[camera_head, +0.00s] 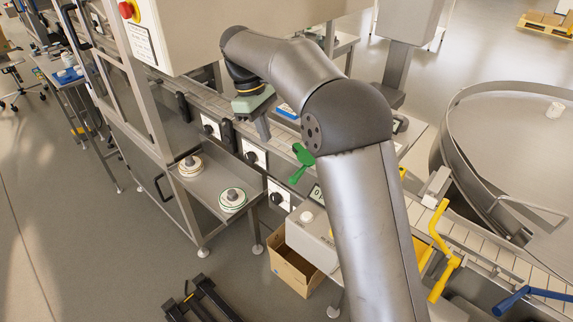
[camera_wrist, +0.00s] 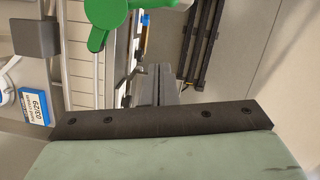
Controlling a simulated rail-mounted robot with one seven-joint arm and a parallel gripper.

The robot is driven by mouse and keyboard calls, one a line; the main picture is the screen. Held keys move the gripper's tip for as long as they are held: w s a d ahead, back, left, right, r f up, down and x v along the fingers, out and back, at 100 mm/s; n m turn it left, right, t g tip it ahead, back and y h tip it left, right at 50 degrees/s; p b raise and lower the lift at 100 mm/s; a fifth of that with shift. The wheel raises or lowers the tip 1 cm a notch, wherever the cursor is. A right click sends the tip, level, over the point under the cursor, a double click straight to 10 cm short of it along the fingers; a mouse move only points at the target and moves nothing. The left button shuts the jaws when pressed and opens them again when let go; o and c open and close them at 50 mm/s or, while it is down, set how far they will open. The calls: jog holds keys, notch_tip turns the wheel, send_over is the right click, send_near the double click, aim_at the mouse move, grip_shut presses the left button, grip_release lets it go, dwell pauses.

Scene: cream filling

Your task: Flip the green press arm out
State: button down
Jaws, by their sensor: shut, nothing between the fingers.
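The green press arm (camera_head: 301,164) sticks out at the front edge of the machine line in the head view, just left of my arm's elbow. In the wrist view the green press arm (camera_wrist: 105,16) shows at the top, left of centre, partly cut off by the frame edge. My gripper (camera_head: 263,130) points down, up and left of the green arm in the head view.
A yellow lever (camera_head: 438,240) and a blue lever (camera_head: 512,299) stand to the right along the conveyor. A round tank (camera_head: 455,125) is at the right. An open cardboard box (camera_head: 291,272) sits on the floor below. A shelf (camera_head: 207,182) holds two round reels.

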jog(key=s+d+f+p, duration=0.1)
jog(key=s+d+f, duration=0.2)
jog(key=d+f, duration=0.2)
jog(key=x, duration=0.3)
jog(key=shift+w+f, duration=0.25)
jog(key=shift+f, duration=0.15)
